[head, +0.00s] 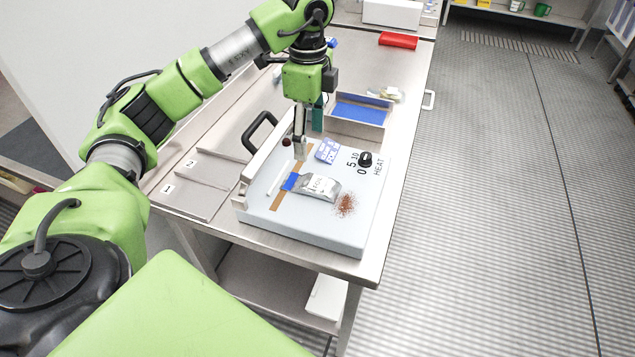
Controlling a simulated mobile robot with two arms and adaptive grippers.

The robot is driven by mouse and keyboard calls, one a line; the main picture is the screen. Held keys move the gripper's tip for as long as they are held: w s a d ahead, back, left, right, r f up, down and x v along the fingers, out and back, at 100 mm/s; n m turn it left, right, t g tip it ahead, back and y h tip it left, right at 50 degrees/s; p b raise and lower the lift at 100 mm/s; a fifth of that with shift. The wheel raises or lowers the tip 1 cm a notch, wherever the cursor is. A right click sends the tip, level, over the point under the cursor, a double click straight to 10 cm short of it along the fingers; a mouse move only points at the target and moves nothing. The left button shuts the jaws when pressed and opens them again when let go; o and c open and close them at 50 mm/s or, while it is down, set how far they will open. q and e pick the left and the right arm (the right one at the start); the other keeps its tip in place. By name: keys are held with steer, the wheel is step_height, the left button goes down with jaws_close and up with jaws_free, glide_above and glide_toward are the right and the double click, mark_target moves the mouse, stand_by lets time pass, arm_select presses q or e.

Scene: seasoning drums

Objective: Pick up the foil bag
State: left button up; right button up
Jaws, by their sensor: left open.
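The foil bag (319,187) is a small silvery pouch with dark print and a blue end on its left. It lies on the pale top of a heat sealer (330,227), across a brown strip. My left gripper (300,153) points down from above, just behind the bag and a little to its left in the head view. It is open and holds nothing that I can see. The gap between its fingertips and the bag is hard to judge. My right gripper is not in view.
A reddish-brown spill of powder (346,204) lies right of the bag. A black knob (365,159) and a blue-white packet (327,151) are behind it. A black handle (259,131) rises at the sealer's back left. A blue-lined tray (359,112) stands farther back.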

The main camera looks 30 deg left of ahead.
arm_select(q)
steer(key=p, duration=0.1)
glide_above(312, 181)
steer(key=f, duration=0.7)
steer(key=shift+a, duration=0.2)
steer(key=shift+d+f+p, duration=0.1)
steer(key=shift+f+p, duration=0.4)
steer(key=shift+f, duration=0.05)
step_height(312, 181, down, 4)
steer(key=shift+d+r+p, duration=0.15)
steer(key=shift+r+p, duration=0.05)
steer(key=shift+p, duration=0.5)
steer(key=shift+f, duration=0.35)
steer(key=c, duration=0.8)
